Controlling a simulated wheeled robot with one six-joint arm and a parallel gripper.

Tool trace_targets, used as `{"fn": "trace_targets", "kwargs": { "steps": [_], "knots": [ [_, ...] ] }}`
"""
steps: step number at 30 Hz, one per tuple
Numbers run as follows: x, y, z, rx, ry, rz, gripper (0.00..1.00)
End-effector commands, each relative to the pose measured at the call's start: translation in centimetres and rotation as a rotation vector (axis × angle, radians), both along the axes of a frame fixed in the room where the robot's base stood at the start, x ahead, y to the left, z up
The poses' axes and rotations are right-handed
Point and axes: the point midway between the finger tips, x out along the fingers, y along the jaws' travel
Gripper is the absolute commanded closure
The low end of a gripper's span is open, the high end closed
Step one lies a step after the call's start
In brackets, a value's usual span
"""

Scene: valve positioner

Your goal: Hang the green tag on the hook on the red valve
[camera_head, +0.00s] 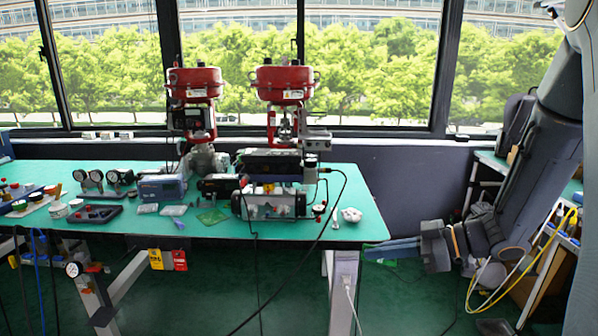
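Two valves with red round tops stand at the back of the bench, a left one (195,84) and a right one (284,84). I cannot make out a hook on either. A small flat green piece (212,217) lies on the bench in front of the left valve; it may be the green tag, but it is too small to be sure. My gripper (366,250) is at the lower right, off the bench's front right corner, its fingers pointing left. It is far from both valves and the green piece. Nothing shows in it; any gap between the fingers is unclear.
A yellow tag (156,259) and a red tag (180,260) hang at the front edge of the green bench (362,190). A metal positioner box (268,205) and a black cable are in front of the right valve. Gauges (96,177) stand at left. A shelf stands at right.

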Motion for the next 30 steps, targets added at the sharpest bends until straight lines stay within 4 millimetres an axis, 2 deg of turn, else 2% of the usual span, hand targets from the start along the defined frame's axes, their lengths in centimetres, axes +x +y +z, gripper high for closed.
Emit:
{"fn": "trace_targets", "kwargs": {
  "steps": [14,21,26,30],
  "knots": [
    [5.2,3.5,-1.5,0.001,0.002,-0.24,1.0],
    [8.2,4.5,-4.5,-0.001,0.007,-0.466,1.0],
    [9.4,4.3,-7.2,-0.003,0.006,-0.617,1.0],
    [9.7,3.6,-10.1,-0.005,0.009,-0.755,1.0]
  ]
}}
